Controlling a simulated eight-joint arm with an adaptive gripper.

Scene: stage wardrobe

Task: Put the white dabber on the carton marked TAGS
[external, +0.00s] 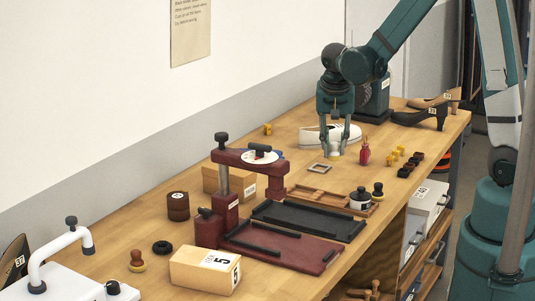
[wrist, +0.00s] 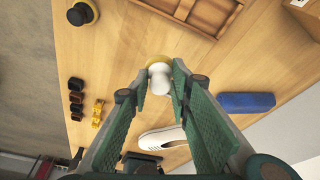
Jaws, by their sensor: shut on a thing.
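The white dabber (wrist: 160,79), a white knob on a yellowish round base, sits between the two green fingers of my gripper (wrist: 161,73) in the wrist view. My gripper (external: 337,147) is shut on it above the far part of the bench in the external view, in front of a white shoe. Whether the dabber's base touches the bench is hard to tell. One carton (external: 211,181) stands behind the maroon press, partly hidden, with a small label too small to read surely. Another carton (external: 190,269) lies at the front with a label on its top and side.
The maroon press (external: 250,170) and dark trays (external: 308,218) stand between my gripper and the front carton. A white shoe (external: 312,137) is beside my gripper. A blue roll (wrist: 246,102) lies right.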

